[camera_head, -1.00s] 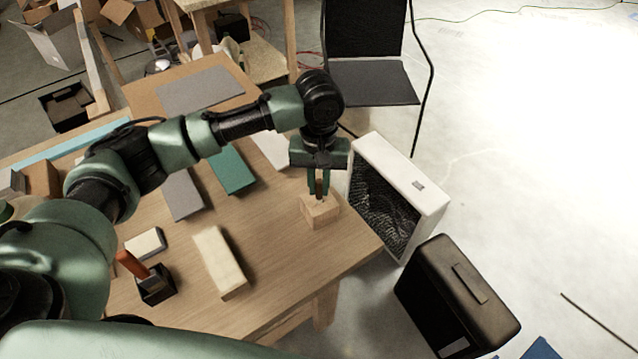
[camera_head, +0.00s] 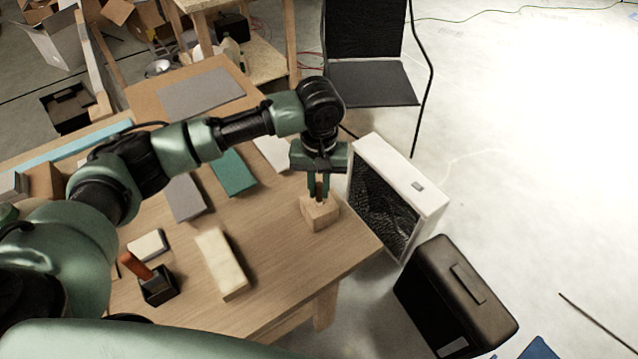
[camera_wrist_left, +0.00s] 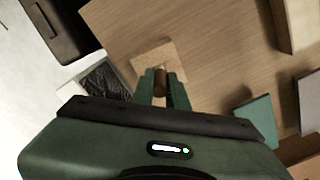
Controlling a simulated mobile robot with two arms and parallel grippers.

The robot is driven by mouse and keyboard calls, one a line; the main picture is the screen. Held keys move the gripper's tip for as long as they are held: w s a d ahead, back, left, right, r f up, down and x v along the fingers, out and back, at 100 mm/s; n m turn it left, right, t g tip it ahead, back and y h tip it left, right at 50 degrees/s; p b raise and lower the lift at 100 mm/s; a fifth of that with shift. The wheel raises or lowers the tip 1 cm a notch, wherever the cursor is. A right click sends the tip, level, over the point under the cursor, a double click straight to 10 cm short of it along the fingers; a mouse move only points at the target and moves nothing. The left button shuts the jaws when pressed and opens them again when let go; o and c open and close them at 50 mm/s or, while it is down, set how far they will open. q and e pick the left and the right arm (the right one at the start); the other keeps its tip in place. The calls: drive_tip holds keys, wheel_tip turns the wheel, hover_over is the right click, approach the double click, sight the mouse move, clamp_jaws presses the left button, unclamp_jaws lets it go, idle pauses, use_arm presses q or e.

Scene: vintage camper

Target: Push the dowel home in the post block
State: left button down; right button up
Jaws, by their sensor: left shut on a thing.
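The post block (camera_head: 321,215) is a small light wooden block on the workbench near its right corner. My left gripper (camera_head: 319,194) points straight down over it, with its fingertips at the block's top. The gripper is shut on the dowel (camera_wrist_left: 160,84), a brown round peg that stands upright between the fingers. In the left wrist view the post block (camera_wrist_left: 152,58) lies just beyond the fingertips. The dowel's lower end meets the block's top; how deep it sits is hidden by the fingers. My right gripper is not in view.
The workbench (camera_head: 270,265) also carries a pale wooden bar (camera_head: 221,262), an orange-handled tool in a black holder (camera_head: 160,288), and green (camera_head: 234,172) and grey slabs. A white box-shaped unit (camera_head: 405,190) and a black case (camera_head: 455,295) stand beyond the right edge.

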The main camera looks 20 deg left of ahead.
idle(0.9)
use_arm(q)
drive_tip(key=shift+r+p, duration=0.1)
drive_tip(key=shift+p, duration=0.55)
idle(0.5)
drive_tip(key=shift+p, duration=0.75)
drive_tip(key=shift+f, duration=0.7)
drive_tip(key=c, duration=1.3)
unclamp_jaws()
